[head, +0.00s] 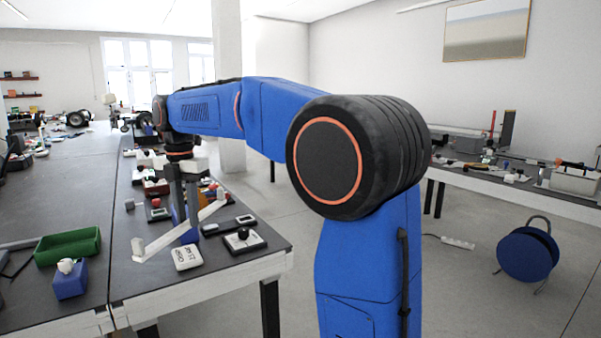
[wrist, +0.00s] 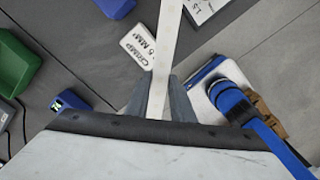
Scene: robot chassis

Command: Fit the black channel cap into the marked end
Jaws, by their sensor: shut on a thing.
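My gripper (head: 185,218) points down over the right side of the dark bench. It is shut on a long white strip (head: 160,244), which slants from lower left to upper right below the fingers. In the wrist view the strip (wrist: 165,50) runs up from between the two grey fingers of my gripper (wrist: 159,92) to the top edge. A small pale upright piece (head: 137,245) shows at the strip's near left end, and another (head: 221,194) near its far end. I cannot pick out the black channel cap or a marked end for certain.
A green tray (head: 68,246) and a blue block (head: 70,282) stand at left. Several small items crowd the bench behind my gripper.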

